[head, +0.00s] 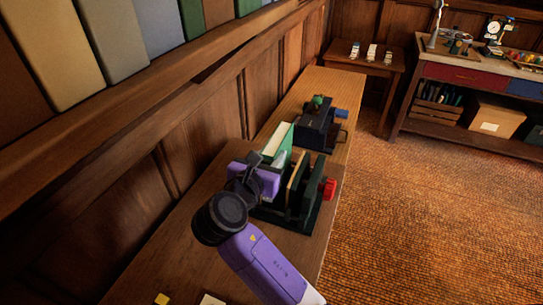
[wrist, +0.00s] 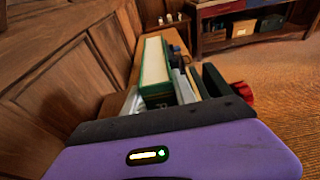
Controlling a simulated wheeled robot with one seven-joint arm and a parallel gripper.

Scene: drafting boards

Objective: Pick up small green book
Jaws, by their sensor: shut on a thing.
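The small green book (head: 285,143) has a green cover and cream page edges. It shows upright between my gripper and the far end of the bench. In the wrist view the green book (wrist: 155,66) stands straight ahead, its cream edge up. My gripper (head: 277,160) is shut on the book, with a grey finger on each side in the wrist view (wrist: 160,98). The book is at the dark green holder (head: 308,215) with a red knob. My wrist hides its lower part, so I cannot tell whether it touches the holder.
A tan board (head: 297,172) stands in the holder just right of my gripper. A dark blue vise-like device (head: 318,132) with a green knob stands behind on the wooden bench (head: 318,88). A panelled wall (head: 205,125) runs close on the left. Open carpet lies right.

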